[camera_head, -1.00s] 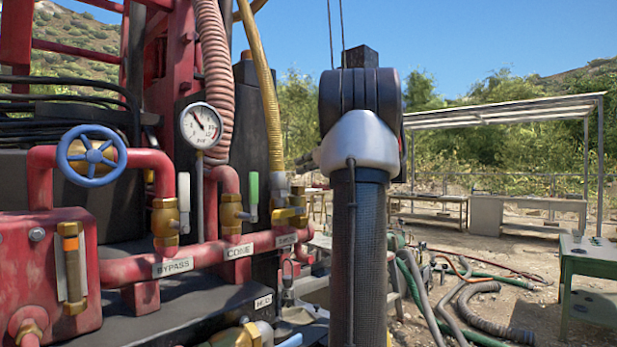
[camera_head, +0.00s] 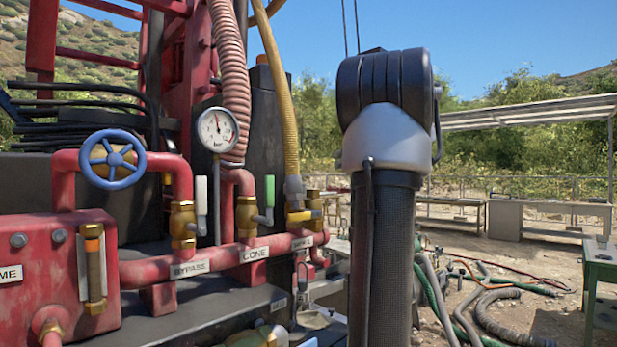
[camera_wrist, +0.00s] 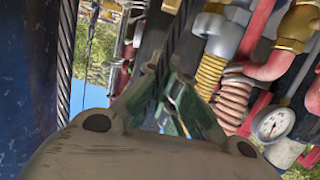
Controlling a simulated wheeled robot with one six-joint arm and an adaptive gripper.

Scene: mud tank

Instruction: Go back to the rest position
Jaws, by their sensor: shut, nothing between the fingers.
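My gripper (camera_wrist: 168,84) shows in the wrist view with its greenish fingers together and nothing between them. It is in free air, with the red pipework, a pressure gauge (camera_wrist: 272,123) and hoses behind it on the right. The picture there is tilted. In the head view my arm stands upright right of centre, and its end with the gripper is hidden.
In the head view, a red manifold with a blue handwheel (camera_head: 112,159), BYPASS and CONE valves and a gauge (camera_head: 217,129) fills the left. A yellow hose (camera_head: 279,90) hangs beside my arm. Hoses lie on the ground at right, near a green table (camera_head: 602,268).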

